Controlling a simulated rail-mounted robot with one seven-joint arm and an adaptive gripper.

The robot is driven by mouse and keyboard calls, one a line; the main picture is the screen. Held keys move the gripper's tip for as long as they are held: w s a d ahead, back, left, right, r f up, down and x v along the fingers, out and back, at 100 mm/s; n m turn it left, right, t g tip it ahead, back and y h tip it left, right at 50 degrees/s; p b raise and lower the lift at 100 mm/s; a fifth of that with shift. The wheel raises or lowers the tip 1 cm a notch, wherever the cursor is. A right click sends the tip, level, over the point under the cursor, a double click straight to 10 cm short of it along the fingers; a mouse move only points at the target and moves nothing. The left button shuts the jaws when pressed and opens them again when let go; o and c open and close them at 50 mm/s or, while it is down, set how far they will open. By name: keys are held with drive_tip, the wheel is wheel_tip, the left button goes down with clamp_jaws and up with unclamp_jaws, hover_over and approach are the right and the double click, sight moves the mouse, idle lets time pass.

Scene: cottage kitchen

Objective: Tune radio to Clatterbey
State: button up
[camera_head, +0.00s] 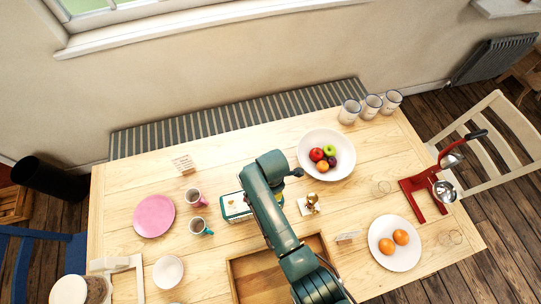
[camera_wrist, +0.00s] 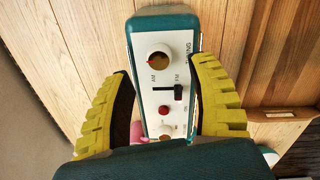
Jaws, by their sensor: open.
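The radio is a teal box with a pale face. In the head view the radio (camera_head: 235,207) lies on the table, partly covered by my arm. In the wrist view its control face (camera_wrist: 148,42) shows a large knob (camera_wrist: 158,60) beside the lettering "TUNING", a black slider (camera_wrist: 168,88), a red button (camera_wrist: 165,110) and a smaller knob (camera_wrist: 165,130). My gripper (camera_wrist: 163,72) is open, its yellow-padded fingers on either side of the face, with nothing visibly held. Contact with the radio cannot be told. No station name is readable.
A small lettered card (camera_head: 182,163) stands on the table. Two mugs (camera_head: 196,198) are left of the radio, with a pink plate (camera_head: 154,216) beyond. A wooden tray (camera_head: 238,284), a brass object (camera_head: 309,203) and a fruit bowl (camera_head: 310,142) are also near.

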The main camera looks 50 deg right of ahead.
wheel_tip(320, 180, down, 5)
drive_tip(key=shift+w+d+r, duration=0.1)
drive_tip(key=shift+w+r, duration=0.05)
drive_tip(key=shift+r, duration=0.05)
drive_tip(key=shift+c, duration=0.2)
clamp_jaws()
